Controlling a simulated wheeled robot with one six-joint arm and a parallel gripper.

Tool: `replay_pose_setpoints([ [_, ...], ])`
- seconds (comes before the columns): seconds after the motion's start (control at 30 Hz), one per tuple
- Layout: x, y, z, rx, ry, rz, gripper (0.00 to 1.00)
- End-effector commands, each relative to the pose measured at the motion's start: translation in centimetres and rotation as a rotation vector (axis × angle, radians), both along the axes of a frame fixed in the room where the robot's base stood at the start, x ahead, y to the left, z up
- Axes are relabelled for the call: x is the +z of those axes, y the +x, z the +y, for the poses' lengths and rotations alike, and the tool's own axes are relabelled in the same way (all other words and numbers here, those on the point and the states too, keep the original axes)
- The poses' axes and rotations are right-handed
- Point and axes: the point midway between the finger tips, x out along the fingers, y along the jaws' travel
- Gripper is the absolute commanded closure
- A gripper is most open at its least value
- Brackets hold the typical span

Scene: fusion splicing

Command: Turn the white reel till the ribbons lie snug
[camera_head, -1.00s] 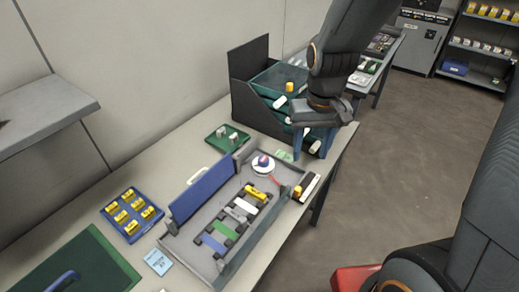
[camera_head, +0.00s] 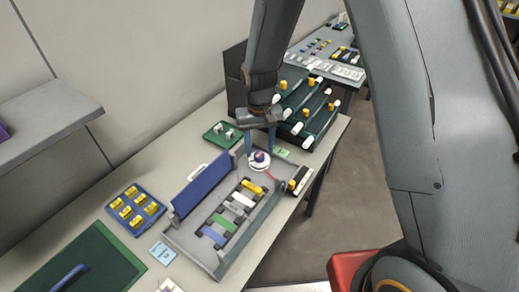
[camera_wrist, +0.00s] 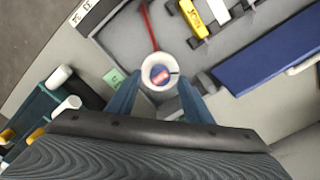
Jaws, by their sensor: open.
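The white reel (camera_head: 259,162) sits in the far end of the grey open case, with a dark-and-red centre knob. In the wrist view the reel (camera_wrist: 160,72) lies just beyond and between my two blue fingertips. My gripper (camera_head: 261,151) is open above the reel, pointing down, one finger on each side; I cannot tell if either touches it. A thin red ribbon (camera_wrist: 150,28) runs from the reel's edge to the case wall; whether it is slack I cannot tell. No other ribbon is clear.
The grey case (camera_head: 219,268) holds a row of yellow, white, green and blue pieces, and a blue lid (camera_head: 203,183) stands open along its left side. A blue tray of yellow pieces (camera_head: 135,208), a small green tray (camera_head: 222,143) and a dark tiered rack (camera_head: 318,118) stand nearby.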

Motion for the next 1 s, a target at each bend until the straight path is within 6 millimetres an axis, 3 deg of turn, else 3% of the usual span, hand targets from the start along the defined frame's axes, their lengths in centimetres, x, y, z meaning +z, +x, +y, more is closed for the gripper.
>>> replay_pose_setpoints([
  [0.2, -1.7, 0.0, 0.0, 0.0, 0.0, 0.001, 0.54],
  [0.57, -2.1, 0.0, 0.0, 0.0, 0.0, -0.001, 0.54],
  [0.8, -2.1, 0.0, 0.0, 0.0, 0.0, -0.001, 0.94],
  [1.0, -2.1, 0.0, 0.0, 0.045, 0.0, -0.001, 0.95],
])
